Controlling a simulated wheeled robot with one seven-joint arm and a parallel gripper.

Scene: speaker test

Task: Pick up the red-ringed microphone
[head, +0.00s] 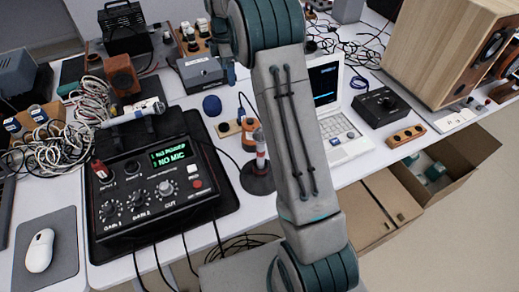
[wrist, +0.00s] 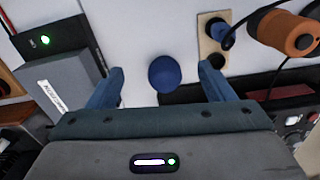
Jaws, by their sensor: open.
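A microphone with a reddish band (head: 260,147) stands upright in a round black base at the table's front edge, just left of my arm. A second, pale microphone (head: 133,114) lies behind the mixer, against the tangled cables; a dark blue tint shows near its right end. My gripper (head: 229,75) is partly hidden behind my arm, above the back of the table. In the wrist view my gripper (wrist: 160,88) is open and empty. A blue ball-shaped thing (wrist: 166,73) shows between its fingers, on the table below. I cannot make out either microphone clearly in the wrist view.
The black mixer (head: 150,195) reads "NO MIC". A grey box (head: 201,73), the blue ball (head: 212,105) and a wooden socket strip (head: 228,128) lie near my gripper. A laptop (head: 340,130) and a large wooden speaker (head: 440,50) stand to the right. Loose cables cross the table.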

